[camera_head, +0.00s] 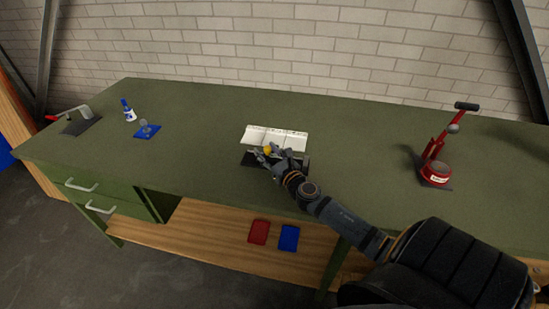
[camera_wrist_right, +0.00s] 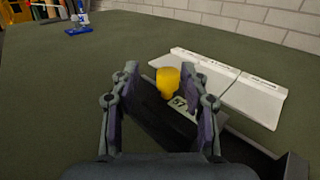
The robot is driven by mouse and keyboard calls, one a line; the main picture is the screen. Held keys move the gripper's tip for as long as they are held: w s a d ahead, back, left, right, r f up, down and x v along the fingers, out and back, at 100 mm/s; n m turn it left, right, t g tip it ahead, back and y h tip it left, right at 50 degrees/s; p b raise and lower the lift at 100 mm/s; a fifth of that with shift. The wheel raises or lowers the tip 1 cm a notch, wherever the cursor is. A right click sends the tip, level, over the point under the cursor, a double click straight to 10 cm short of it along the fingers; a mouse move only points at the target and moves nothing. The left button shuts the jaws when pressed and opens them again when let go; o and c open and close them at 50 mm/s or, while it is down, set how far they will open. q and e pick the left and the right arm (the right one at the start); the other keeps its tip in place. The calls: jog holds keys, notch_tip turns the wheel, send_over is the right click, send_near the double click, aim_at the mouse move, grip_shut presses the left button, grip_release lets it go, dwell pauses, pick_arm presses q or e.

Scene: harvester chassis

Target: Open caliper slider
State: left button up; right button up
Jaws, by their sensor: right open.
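A dark caliper fixture (camera_head: 249,159) sits near the middle of the green bench, with a yellow knob (camera_head: 267,149) on it. In the right wrist view the yellow knob (camera_wrist_right: 168,80) stands between the fingers of my right gripper (camera_head: 273,155), beside a pale plate with digits (camera_wrist_right: 183,106). The right gripper (camera_wrist_right: 160,72) is open around the knob, one finger on each side. I cannot tell whether either finger touches it. The slider itself is partly hidden by the fingers. My left gripper is not in view.
A white labelled tray (camera_head: 288,140) stands right behind the fixture. A red stand tool (camera_head: 437,172) is at the right; a blue-based item (camera_head: 147,131), a blue-white bottle (camera_head: 128,111) and a red-handled clamp (camera_head: 82,119) are at the left. Bench between is clear.

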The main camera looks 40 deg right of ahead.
jog(key=s, duration=0.6)
jog(key=s+a, duration=0.1)
jog(key=s, duration=0.3)
